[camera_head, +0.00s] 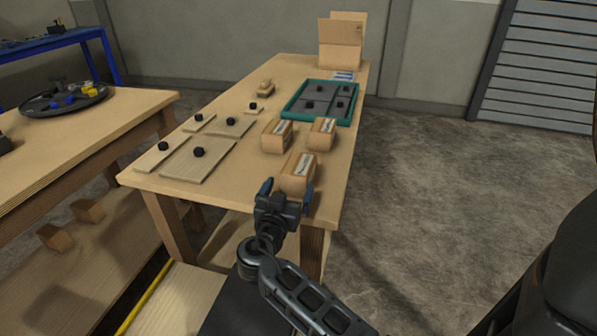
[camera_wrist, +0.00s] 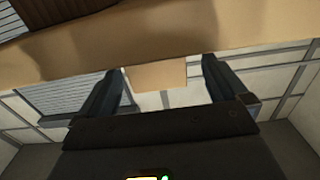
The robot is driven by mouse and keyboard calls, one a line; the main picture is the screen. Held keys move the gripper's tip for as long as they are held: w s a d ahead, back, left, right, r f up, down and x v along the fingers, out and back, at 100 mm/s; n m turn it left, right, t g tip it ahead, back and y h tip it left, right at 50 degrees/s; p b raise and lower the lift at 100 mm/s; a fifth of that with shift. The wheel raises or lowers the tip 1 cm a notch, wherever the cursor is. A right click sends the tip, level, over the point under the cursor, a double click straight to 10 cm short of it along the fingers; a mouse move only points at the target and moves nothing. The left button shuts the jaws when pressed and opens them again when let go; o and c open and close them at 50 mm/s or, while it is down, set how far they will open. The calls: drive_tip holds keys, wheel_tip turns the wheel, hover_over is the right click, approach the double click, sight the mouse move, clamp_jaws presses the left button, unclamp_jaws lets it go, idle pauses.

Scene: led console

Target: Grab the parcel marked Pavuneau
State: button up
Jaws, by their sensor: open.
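Three brown parcels with white labels stand on the wooden table (camera_head: 235,95). One is nearest me (camera_head: 298,173), one is behind it to the left (camera_head: 277,136), and one is behind it to the right (camera_head: 321,134). The label print is too small to read, so I cannot tell which is marked Pavuneau. My gripper (camera_head: 287,190) is open at the table's near end, just in front of the nearest parcel. In the wrist view, a tan block face (camera_wrist: 160,75) shows between the open fingers; it appears to be that parcel. I see no contact.
A teal-rimmed tray (camera_head: 287,110) with dark panels lies behind the parcels. Flat wooden boards with black knobs (camera_head: 199,160) lie on the left. An open cardboard box (camera_head: 341,42) stands at the far end. Another table (camera_head: 60,150) is left; the floor right is clear.

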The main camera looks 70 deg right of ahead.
drive_tip(key=d+p, duration=0.2)
drive_tip(key=d, duration=0.3)
drive_tip(key=shift+d+r, duration=0.15)
drive_tip(key=shift+d, duration=0.45)
drive_tip(key=c, duration=1.2)
